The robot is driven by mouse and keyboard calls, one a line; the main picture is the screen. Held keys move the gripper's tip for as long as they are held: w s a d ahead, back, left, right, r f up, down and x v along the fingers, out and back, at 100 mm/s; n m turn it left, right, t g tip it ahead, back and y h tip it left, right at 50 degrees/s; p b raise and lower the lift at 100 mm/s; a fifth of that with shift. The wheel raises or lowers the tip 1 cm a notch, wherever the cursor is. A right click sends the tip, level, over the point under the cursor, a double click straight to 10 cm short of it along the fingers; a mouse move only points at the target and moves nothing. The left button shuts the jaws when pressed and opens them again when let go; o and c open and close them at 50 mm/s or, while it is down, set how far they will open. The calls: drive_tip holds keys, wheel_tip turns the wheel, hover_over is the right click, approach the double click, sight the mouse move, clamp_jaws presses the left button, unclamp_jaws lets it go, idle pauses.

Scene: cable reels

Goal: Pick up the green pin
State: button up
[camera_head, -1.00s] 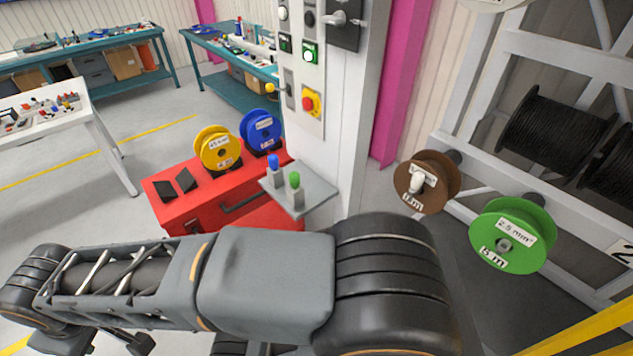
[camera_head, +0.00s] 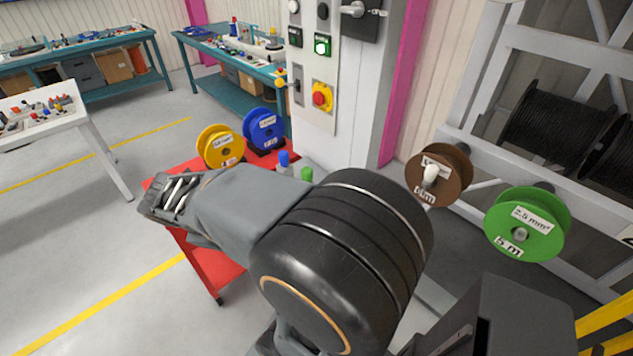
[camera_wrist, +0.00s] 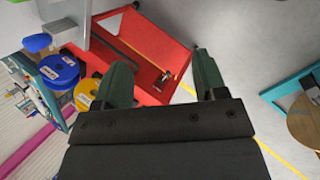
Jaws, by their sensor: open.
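The green pin (camera_head: 307,174) shows only its top in the head view, just above my arm, which hides its lower part. The blue pin (camera_head: 284,160) stands to its left. A blue rounded top (camera_wrist: 37,42) at the left of the wrist view looks like the blue pin.
A red cart (camera_head: 207,268) carries a yellow reel (camera_head: 221,147) and a blue reel (camera_head: 262,129). A white column with a control panel (camera_head: 318,65) rises behind the pins. A brown reel (camera_head: 452,170) and a green reel (camera_head: 525,224) hang on the rack at right.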

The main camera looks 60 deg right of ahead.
drive_tip(key=w+d+f+n+g+h+b, duration=0.2)
drive_tip(key=d+n+g+h, duration=0.25)
drive_tip(key=d, duration=0.35)
drive_tip(key=w+d+f+n+g+h+b, duration=0.1)
drive_tip(key=d+f+n+g+h+b, duration=0.2)
drive_tip(key=d+h, duration=0.45)
drive_tip(key=shift+n+t+y, duration=0.25)
drive_tip(key=shift+n+y, duration=0.25)
drive_tip(key=shift+n, duration=0.25)
drive_tip(key=shift+w+d+p+x, duration=0.15)
drive_tip(key=shift+p+x, duration=0.5)
drive_tip(key=shift+x, duration=1.85)
drive_tip(key=shift+w+p+x, duration=0.2)
drive_tip(key=shift+p+x, duration=0.4)
drive_tip(key=shift+x, duration=1.9)
drive_tip(key=shift+w+d+p+x, duration=0.15)
drive_tip(key=shift+p+x, duration=0.5)
drive_tip(key=shift+x, duration=1.8)
drive_tip(key=shift+a, duration=0.1)
drive_tip(key=c, duration=1.1)
drive_tip(key=shift+r, duration=0.15)
wheel_tip(320, 180, up, 10)
drive_tip(key=shift+f, duration=0.1)
